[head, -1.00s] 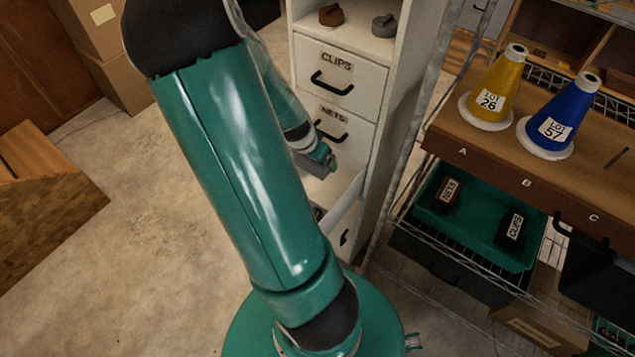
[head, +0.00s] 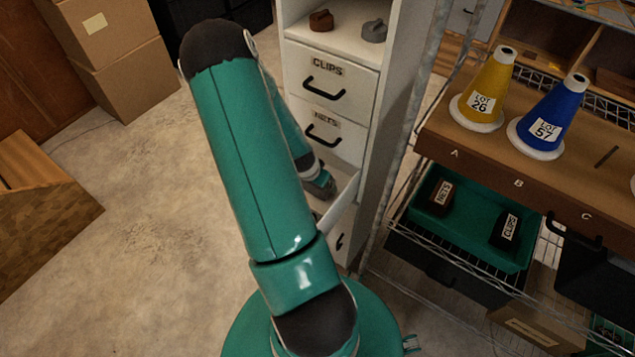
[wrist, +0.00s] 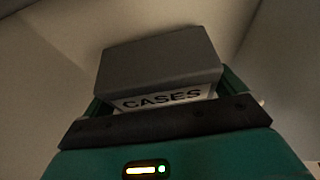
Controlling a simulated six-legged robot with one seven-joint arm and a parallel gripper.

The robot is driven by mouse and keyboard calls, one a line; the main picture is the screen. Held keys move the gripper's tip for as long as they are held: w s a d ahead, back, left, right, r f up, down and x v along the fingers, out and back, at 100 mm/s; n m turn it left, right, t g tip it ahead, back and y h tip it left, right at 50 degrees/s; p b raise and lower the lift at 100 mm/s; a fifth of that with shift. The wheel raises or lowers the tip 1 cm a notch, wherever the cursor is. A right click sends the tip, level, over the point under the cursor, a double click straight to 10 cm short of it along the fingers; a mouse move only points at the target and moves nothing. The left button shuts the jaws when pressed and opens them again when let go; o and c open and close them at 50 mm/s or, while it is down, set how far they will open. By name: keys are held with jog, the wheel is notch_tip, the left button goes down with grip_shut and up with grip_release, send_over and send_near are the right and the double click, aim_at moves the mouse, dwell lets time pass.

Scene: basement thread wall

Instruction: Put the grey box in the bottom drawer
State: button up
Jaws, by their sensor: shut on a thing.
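The grey box (wrist: 160,62) shows large in the wrist view, with a white label reading CASES on the side facing me. My gripper (wrist: 165,98) is shut on it, with a green finger at each side. In the head view my gripper (head: 322,186) is down at an open drawer (head: 345,203), low in the white cabinet below the NETS drawer (head: 322,133). The box itself is hard to make out there. Pale walls surround the box in the wrist view. My arm hides part of the open drawer, and I cannot tell whether the box touches its floor.
The CLIPS drawer (head: 325,88) above is shut. A metal rack post (head: 415,125) stands close right of the cabinet. The rack holds a yellow cone (head: 492,85), a blue cone (head: 553,112) and a green tray (head: 475,238) with two dark boxes.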

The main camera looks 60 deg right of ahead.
jog(key=shift+f, duration=0.6)
jog(key=o, duration=0.7)
jog(key=shift+f, duration=0.1)
jog(key=v, duration=1.2)
jog(key=shift+w, duration=0.1)
